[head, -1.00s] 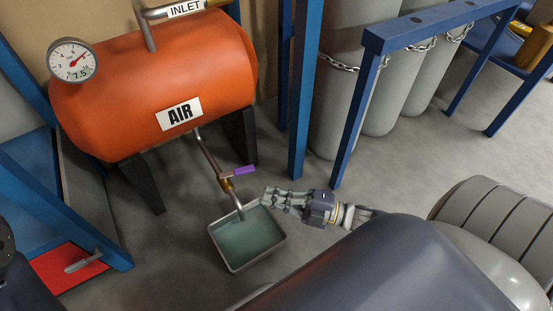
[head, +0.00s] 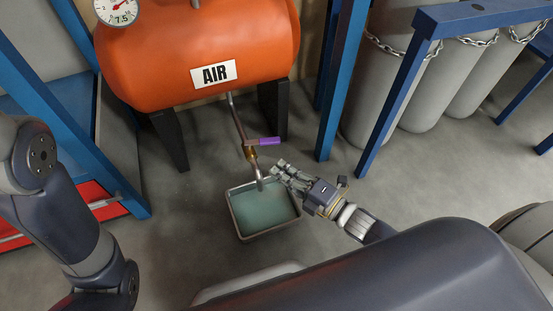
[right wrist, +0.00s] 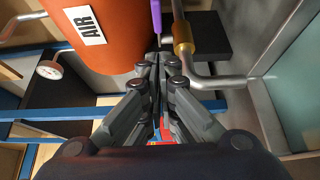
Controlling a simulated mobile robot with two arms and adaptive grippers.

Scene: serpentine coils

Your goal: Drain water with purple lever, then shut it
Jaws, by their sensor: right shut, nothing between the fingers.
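The purple lever (head: 264,141) sticks out to the right from a brass valve (head: 251,153), crosswise to the drain pipe under the orange AIR tank (head: 200,45). The pipe's bent outlet ends over a grey tray (head: 240,232) holding greenish water; I cannot tell if any flows. My right gripper (head: 281,171) is shut and empty, just below and right of the lever, by the tray's far right corner. In the right wrist view, its fingertips (right wrist: 160,64) are close together, with the purple lever (right wrist: 156,16) beyond them. My left gripper is out of view.
Blue frame posts (head: 343,85) and chained grey cylinders (head: 395,70) stand at the back right. Black tank legs (head: 273,110) flank the pipe. A blue frame with a red panel (head: 100,205) is at left, partly behind my left arm.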

